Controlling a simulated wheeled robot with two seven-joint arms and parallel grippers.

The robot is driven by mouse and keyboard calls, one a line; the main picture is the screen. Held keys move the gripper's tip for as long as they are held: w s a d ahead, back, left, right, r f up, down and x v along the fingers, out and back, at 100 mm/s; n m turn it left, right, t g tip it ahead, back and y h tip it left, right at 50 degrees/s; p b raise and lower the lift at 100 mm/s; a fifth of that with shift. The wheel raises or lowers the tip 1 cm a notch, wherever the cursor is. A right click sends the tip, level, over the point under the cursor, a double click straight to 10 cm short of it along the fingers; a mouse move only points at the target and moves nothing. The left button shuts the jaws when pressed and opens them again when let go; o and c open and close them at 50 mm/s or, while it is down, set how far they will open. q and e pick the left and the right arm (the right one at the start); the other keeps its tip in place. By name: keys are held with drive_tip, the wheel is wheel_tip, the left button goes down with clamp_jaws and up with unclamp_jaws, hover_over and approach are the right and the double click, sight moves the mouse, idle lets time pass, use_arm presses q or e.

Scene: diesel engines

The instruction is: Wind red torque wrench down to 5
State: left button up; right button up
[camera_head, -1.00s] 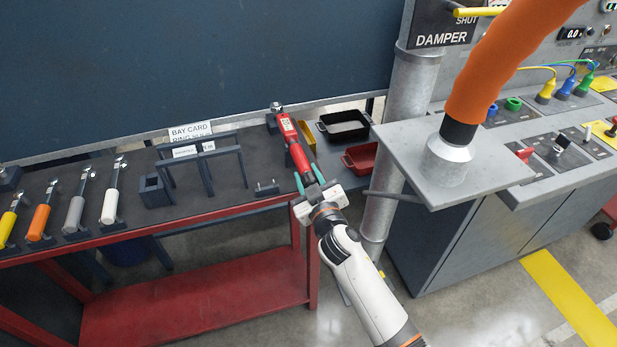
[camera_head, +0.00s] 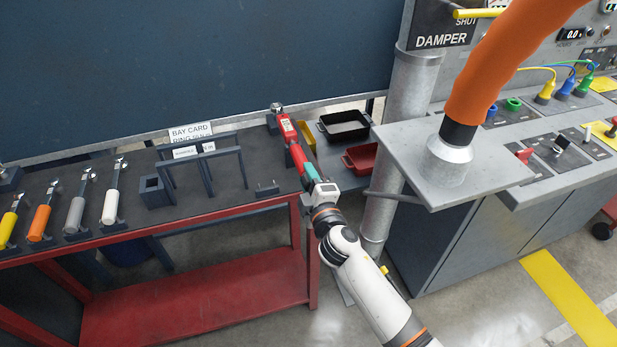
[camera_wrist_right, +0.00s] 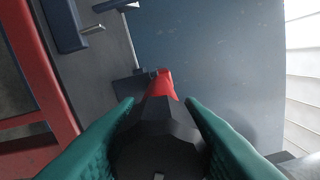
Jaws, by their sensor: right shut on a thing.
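The red torque wrench (camera_head: 292,145) lies at the right end of the dark bench top, its metal head away from me and its handle towards me. My right gripper (camera_head: 308,170) is shut on the near end of the wrench. In the right wrist view, the teal fingers of the gripper (camera_wrist_right: 160,108) lie on both sides of a black end piece (camera_wrist_right: 157,135), with the red part of the wrench (camera_wrist_right: 161,84) beyond it. The wrench's scale and its setting cannot be read. My left gripper is not in view.
Yellow, orange, grey and white-handled wrenches (camera_head: 110,205) stand along the bench's left. A dark frame (camera_head: 207,165) and small block (camera_head: 267,188) are left of the red wrench. Black (camera_head: 345,136) and red (camera_head: 361,165) trays lie right.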

drive_tip(key=shift+n, duration=2.3)
drive_tip(key=shift+f, duration=0.1)
drive_tip(key=o, duration=1)
drive_tip(key=shift+c, duration=0.2)
drive_tip(key=shift+s, duration=0.1)
drive_tip(key=v, duration=1.2)
